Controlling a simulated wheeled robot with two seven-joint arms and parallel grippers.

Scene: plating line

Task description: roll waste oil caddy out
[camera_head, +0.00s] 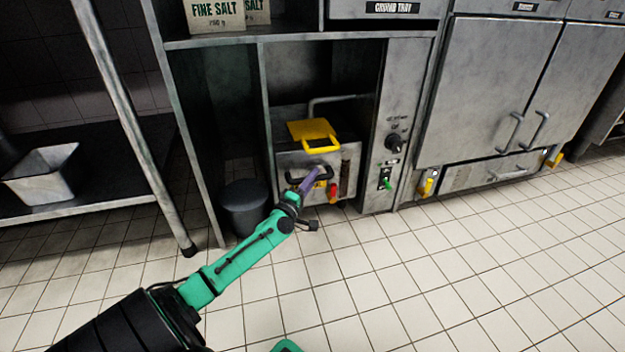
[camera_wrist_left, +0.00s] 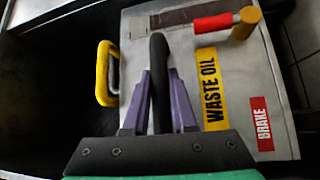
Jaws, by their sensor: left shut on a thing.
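The waste oil caddy (camera_head: 346,160) is a grey metal box in the bay under the counter, with a yellow lid (camera_head: 313,132) on top. In the left wrist view its front (camera_wrist_left: 235,65) carries a yellow "WASTE OIL" label (camera_wrist_left: 211,90) and a red "BRAKE" label (camera_wrist_left: 262,123). A red lever with a yellow end (camera_wrist_left: 222,22) sits near the labels. My left gripper (camera_head: 309,181), with purple fingers, is shut on the caddy's black handle (camera_wrist_left: 158,75). My right gripper is not in view.
A dark round bin (camera_head: 245,205) stands just left of the caddy. A control panel with a black knob (camera_head: 395,143) is to its right. A shelf with a metal pan (camera_head: 42,172) is at the left. The tiled floor (camera_head: 420,275) in front is clear.

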